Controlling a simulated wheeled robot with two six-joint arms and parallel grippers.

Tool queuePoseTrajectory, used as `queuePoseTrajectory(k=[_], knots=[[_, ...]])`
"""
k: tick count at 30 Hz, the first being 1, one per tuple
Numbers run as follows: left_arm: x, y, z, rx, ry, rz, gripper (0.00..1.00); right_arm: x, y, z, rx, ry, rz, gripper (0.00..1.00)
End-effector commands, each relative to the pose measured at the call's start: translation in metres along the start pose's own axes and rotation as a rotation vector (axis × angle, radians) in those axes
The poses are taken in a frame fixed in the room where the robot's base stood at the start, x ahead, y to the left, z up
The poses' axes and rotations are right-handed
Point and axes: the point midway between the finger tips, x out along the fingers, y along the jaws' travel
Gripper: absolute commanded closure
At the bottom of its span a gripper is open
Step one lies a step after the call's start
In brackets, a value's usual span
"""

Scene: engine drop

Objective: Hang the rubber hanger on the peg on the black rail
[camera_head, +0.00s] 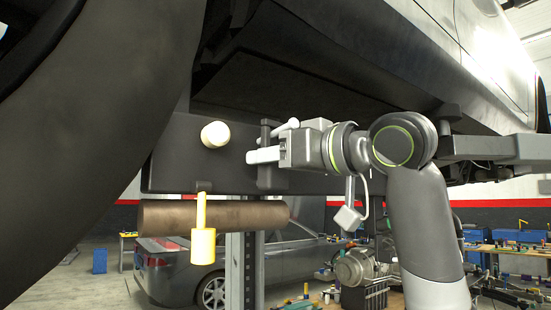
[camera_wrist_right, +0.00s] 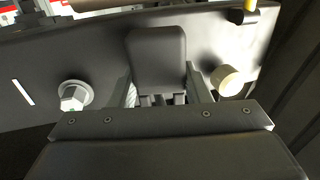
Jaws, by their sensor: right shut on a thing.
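A dark block, which looks like the rubber hanger (camera_head: 267,172), is held at the tip of my right gripper (camera_head: 268,142). In the right wrist view the hanger (camera_wrist_right: 157,60) sits between the two fingers of the gripper (camera_wrist_right: 160,88). A cream round peg (camera_head: 215,134) sticks out of the black rail (camera_head: 172,160), left of the gripper. In the wrist view the peg (camera_wrist_right: 228,80) shows to the right of the hanger, apart from it and bare. Whether the hanger touches the rail I cannot tell. My left gripper is not in view.
A yellow pin (camera_head: 202,245) hangs in front of a brown pipe (camera_head: 255,215) below the rail. A pale hex bolt (camera_wrist_right: 73,97) sits on the rail in the wrist view. The car body (camera_head: 430,70) is overhead; a large dark curved surface (camera_head: 95,130) fills the left.

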Motion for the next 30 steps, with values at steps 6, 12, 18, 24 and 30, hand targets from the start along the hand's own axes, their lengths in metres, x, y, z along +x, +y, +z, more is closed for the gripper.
queuePoseTrajectory(k=[6,12,18,24,30], knots=[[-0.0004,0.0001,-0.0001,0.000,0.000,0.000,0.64,0.0000,-0.0001,-0.0005,0.000,0.001,0.000,0.80],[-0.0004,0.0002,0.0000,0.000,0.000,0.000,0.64,-0.0001,-0.0001,-0.0006,0.000,0.001,0.000,0.49],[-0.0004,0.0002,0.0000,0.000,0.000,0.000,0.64,-0.0001,-0.0001,-0.0005,0.000,0.000,0.000,0.31],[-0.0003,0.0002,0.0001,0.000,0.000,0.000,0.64,0.0000,0.0000,-0.0003,0.000,0.000,0.000,0.31],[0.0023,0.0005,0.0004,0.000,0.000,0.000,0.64,-0.0031,0.0004,0.0004,-0.001,0.001,0.001,0.31]])
